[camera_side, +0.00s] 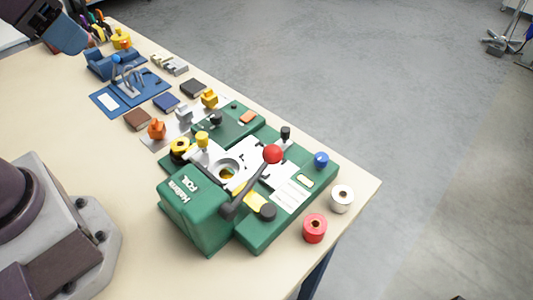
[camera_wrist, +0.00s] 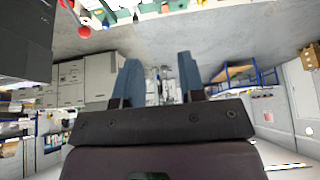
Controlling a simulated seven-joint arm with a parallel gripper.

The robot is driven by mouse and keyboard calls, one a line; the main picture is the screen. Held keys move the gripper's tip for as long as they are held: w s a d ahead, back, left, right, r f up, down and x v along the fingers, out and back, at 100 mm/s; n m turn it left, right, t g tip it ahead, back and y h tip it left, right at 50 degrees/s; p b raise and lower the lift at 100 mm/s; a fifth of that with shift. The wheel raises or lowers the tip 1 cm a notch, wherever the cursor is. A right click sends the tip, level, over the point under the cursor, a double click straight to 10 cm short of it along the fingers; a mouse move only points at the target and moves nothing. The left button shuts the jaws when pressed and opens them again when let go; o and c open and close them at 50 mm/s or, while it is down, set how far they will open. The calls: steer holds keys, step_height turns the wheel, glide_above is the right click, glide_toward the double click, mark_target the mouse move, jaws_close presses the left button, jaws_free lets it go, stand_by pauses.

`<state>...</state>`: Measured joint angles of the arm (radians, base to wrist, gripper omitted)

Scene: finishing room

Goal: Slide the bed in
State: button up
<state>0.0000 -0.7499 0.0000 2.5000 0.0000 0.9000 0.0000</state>
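The green foil press (camera_side: 195,210), lettered "FOIL", stands at the near right of the table in the side view. Its lever with a red ball (camera_side: 272,154) slants up over silver plates. A flat green plate (camera_side: 238,122) with an orange piece and a black knob sticks out at the press's far side; it looks like the bed, but I cannot be sure. My gripper (camera_side: 74,40) is at the top left, far from the press. In the wrist view my gripper (camera_wrist: 159,82) has two blue fingers wide apart with nothing between them. The red ball (camera_wrist: 84,31) shows at that view's top edge.
A blue tool (camera_side: 128,92) with bent grey handles, small leather-like blocks (camera_side: 193,88) and orange and yellow pieces line the table behind the press. Red (camera_side: 315,228) and white (camera_side: 342,198) rolls stand by the right corner.

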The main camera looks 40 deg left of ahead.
steer(key=shift+o, duration=1.2)
steer(key=shift+f, duration=0.15)
steer(key=m+g, duration=0.6)
steer(key=m, duration=0.3)
glide_above(286, 129)
steer(key=shift+f, duration=9.05)
step_height(286, 129, down, 12)
steer(key=shift+f, duration=0.15)
